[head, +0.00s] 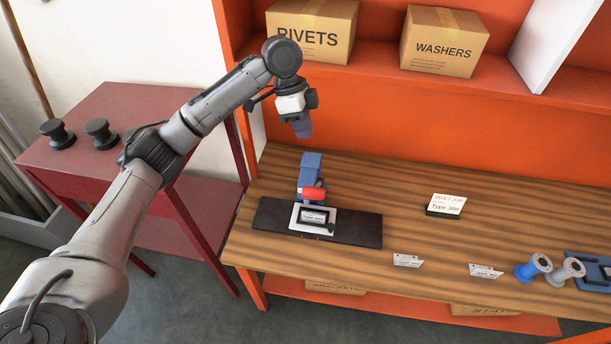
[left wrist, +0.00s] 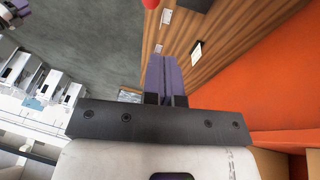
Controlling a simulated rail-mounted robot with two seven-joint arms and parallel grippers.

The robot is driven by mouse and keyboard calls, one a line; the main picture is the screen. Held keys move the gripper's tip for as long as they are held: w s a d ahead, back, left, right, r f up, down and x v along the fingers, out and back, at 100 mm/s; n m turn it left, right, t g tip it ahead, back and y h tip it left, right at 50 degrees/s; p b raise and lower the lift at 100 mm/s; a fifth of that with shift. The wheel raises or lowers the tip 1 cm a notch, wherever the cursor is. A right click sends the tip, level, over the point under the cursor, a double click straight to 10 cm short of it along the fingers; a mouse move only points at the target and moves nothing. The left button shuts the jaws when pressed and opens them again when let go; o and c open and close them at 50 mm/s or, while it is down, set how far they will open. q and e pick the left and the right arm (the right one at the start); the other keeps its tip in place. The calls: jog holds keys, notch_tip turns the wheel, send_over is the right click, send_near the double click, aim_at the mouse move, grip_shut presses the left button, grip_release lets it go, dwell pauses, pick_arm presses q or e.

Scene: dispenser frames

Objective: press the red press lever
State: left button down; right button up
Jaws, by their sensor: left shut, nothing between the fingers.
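The red press lever (head: 313,193) is on a blue press (head: 311,166) that stands on a dark base plate (head: 358,229) on the wooden bench. A white-framed piece with a label (head: 313,217) sits on the plate in front of the lever. My left gripper (head: 302,131) hangs above and behind the press in the head view, apart from the lever. Its purple fingers (left wrist: 168,78) are shut with nothing between them in the left wrist view. A small red patch (left wrist: 150,4), perhaps the lever, shows at that view's top edge. My right gripper is not in view.
A rivet job card (head: 445,204) and small labels (head: 408,260) stand on the bench (head: 400,185). Blue and grey spools (head: 533,267) are at the right. Boxes of rivets (head: 312,32) and washers (head: 444,42) sit on the orange shelf. A red side table (head: 100,165) stands left.

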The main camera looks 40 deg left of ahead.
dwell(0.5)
pick_arm(q)
jog(key=shift+s+a+p+x, duration=0.1)
jog(key=shift+s+p+x, duration=0.3)
jog(key=shift+x, duration=1.85)
jog(key=shift+s+a+p+x, duration=0.1)
jog(key=shift+p+x, duration=0.55)
jog(key=shift+x, duration=1.65)
jog(key=shift+s+a+p+x, duration=0.1)
jog(key=shift+s+p+x, duration=0.3)
jog(key=shift+x, duration=1.85)
jog(key=shift+w+f, duration=0.15)
jog(key=shift+d, duration=0.1)
